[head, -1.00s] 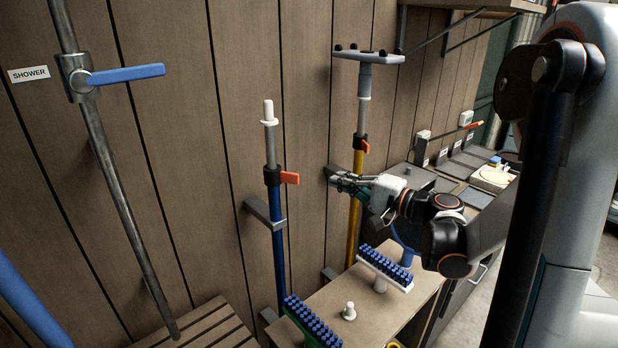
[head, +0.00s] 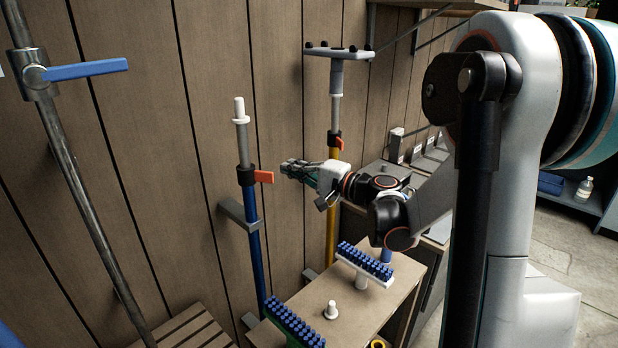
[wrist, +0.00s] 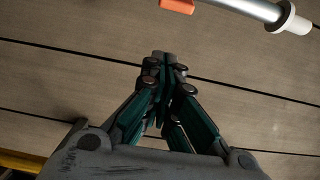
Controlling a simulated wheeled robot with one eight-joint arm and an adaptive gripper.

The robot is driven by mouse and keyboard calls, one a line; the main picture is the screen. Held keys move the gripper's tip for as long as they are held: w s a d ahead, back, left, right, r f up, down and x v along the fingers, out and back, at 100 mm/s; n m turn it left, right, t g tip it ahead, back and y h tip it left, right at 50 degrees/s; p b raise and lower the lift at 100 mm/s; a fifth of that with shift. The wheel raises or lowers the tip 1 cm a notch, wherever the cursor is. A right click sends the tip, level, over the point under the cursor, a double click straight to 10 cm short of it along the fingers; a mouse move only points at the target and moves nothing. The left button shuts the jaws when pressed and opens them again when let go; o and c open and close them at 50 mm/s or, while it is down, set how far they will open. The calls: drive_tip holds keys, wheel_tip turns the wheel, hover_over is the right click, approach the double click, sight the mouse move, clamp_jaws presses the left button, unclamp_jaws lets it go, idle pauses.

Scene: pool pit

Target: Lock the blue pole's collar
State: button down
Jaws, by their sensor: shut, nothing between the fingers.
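The blue pole (head: 256,265) stands upright against the plank wall in a grey bracket. Its black collar (head: 245,177) has an orange lever (head: 264,177) sticking out to the right. Above the collar a grey tube (head: 243,145) ends in a white tip. My gripper (head: 287,168) is shut and empty, a short gap to the right of the lever, at about its height. In the wrist view my gripper's fingertips (wrist: 163,58) are together, and the orange lever (wrist: 178,6) shows at the top edge, apart from them. The black collar is out of the wrist view.
A yellow pole (head: 331,215) with its own collar stands behind my gripper. A wooden bench (head: 375,318) below holds a blue-bristled brush (head: 364,262) and a white peg (head: 331,310). A metal shower pipe (head: 80,190) with a blue lever is at the left.

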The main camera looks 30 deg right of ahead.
sight(255, 175)
drive_tip(key=a, duration=0.1)
drive_tip(key=s+a+b, duration=0.1)
drive_tip(key=a, duration=0.1)
drive_tip(key=shift+s+a, duration=0.25)
drive_tip(key=shift+s, duration=0.05)
drive_tip(key=shift+s+h, duration=0.1)
drive_tip(key=shift+h, duration=0.2)
